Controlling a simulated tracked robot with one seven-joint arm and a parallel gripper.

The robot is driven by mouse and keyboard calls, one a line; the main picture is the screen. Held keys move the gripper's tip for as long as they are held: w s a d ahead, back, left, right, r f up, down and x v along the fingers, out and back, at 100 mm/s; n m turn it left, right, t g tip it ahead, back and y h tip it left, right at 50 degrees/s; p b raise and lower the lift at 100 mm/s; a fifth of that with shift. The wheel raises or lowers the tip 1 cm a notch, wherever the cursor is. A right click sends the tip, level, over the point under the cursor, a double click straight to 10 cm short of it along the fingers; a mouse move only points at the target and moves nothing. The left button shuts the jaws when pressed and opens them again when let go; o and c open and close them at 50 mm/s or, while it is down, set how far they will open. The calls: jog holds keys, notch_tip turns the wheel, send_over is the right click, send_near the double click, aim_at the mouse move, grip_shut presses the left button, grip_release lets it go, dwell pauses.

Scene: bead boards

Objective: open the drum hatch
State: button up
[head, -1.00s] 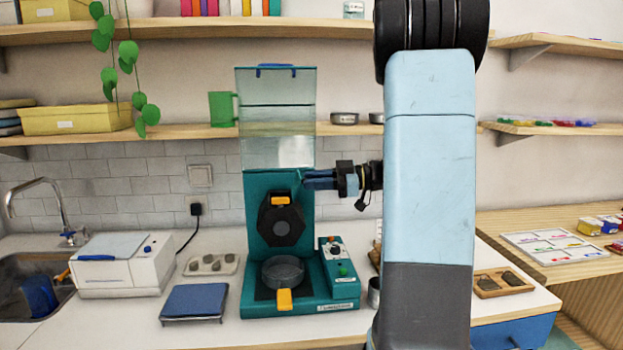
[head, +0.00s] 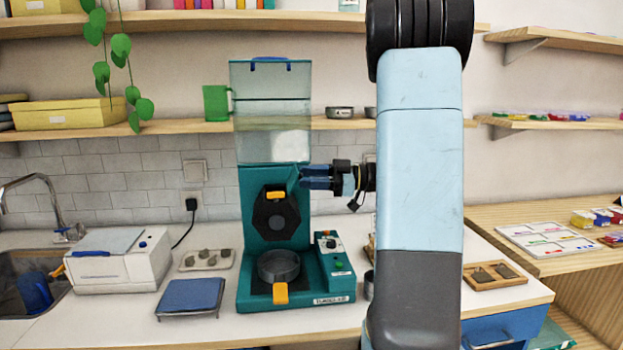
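The teal machine (head: 247,220) stands on the counter with a clear hopper (head: 272,110) on top. The drum hatch (head: 277,216), a dark many-sided disc on its front, looks shut. A yellow handle (head: 277,194) sits at the hatch's top edge. My gripper (head: 303,177) points left with its blue fingers apart and nothing seen between them. It is above and right of the handle, apart from it in the picture, near the machine's upper right edge. How far it is in front of the machine is hard to tell.
A round grey pan (head: 279,267) with a yellow tab (head: 280,294) sits at the machine's base. A control box (head: 333,255) with knobs stands at its right. A blue-topped scale (head: 191,295) and a white box (head: 120,268) are to the left. A shelf (head: 190,127) runs behind.

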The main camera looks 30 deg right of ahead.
jog(key=shift+o, duration=0.2)
jog(key=shift+d, duration=0.15)
jog(key=v, duration=1.3)
jog(key=shift+s+d, duration=0.2)
jog(key=s+a+m+g+h, duration=0.2)
jog(key=s+a+m+g, duration=0.1)
jog(key=a, duration=0.5)
jog(key=s+a+m+g+h, duration=0.2)
jog(key=s+a+g+h, duration=0.15)
jog(key=a, duration=0.45)
jog(key=s+a+m+t+h, duration=0.2)
jog(key=s+a+m+h, duration=0.1)
jog(key=s+m+h, duration=0.2)
jog(key=s+a+f+m+t+h, duration=0.1)
jog(key=s+a+m+t+h, duration=0.1)
jog(key=s+m+h, duration=0.4)
jog(key=shift+s+a+m, duration=0.4)
jog(key=shift+s+a, duration=0.3)
jog(key=shift+a, duration=0.2)
